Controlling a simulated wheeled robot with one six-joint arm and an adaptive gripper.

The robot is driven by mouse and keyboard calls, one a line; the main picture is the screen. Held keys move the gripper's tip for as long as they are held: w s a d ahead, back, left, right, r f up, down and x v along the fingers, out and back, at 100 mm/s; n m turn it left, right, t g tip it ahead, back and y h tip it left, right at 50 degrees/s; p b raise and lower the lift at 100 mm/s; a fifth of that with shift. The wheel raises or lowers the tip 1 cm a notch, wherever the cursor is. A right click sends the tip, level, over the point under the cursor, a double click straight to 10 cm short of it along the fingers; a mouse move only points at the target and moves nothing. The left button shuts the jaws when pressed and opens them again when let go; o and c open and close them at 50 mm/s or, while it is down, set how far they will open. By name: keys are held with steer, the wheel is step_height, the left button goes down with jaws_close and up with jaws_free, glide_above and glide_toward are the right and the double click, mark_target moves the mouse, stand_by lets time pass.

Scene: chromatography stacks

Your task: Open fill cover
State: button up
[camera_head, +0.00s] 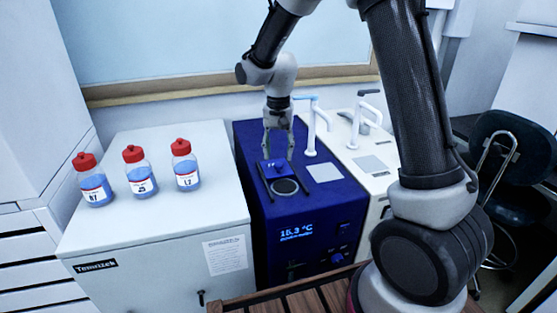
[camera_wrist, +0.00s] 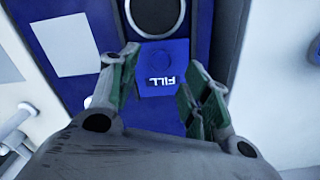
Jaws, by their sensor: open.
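The fill cover (camera_head: 274,168) is a small blue piece on top of the blue machine (camera_head: 325,228). Beside its front edge is a round opening with a grey rim (camera_head: 285,186). My gripper (camera_head: 278,155) points down over the cover.
Three red-capped bottles (camera_head: 140,178) stand on the white cabinet (camera_head: 185,225) to the left. A white machine with another tap (camera_head: 358,120) stands to the right. A wooden slatted surface (camera_head: 310,300) is in front.

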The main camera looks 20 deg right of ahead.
mark_target(279, 165)
step_height(279, 165, up, 8)
steer(key=shift+f, duration=0.15)
stand_by(0.3)
steer(key=s+d+r+n+t, duration=0.1)
steer(key=s+d+r, duration=0.2)
steer(key=s, duration=0.6)
steer(key=s+d+r+n+t, duration=0.2)
steer(key=s+d+r, duration=0.1)
steer(key=s+d, duration=0.4)
steer(key=s+d+r+n+t, duration=0.1)
steer(key=s+d+r, duration=0.2)
steer(key=s, duration=0.9)
steer(key=shift+d+r+n, duration=0.2)
steer(key=shift+d+n, duration=0.1)
steer(key=shift+d, duration=0.65)
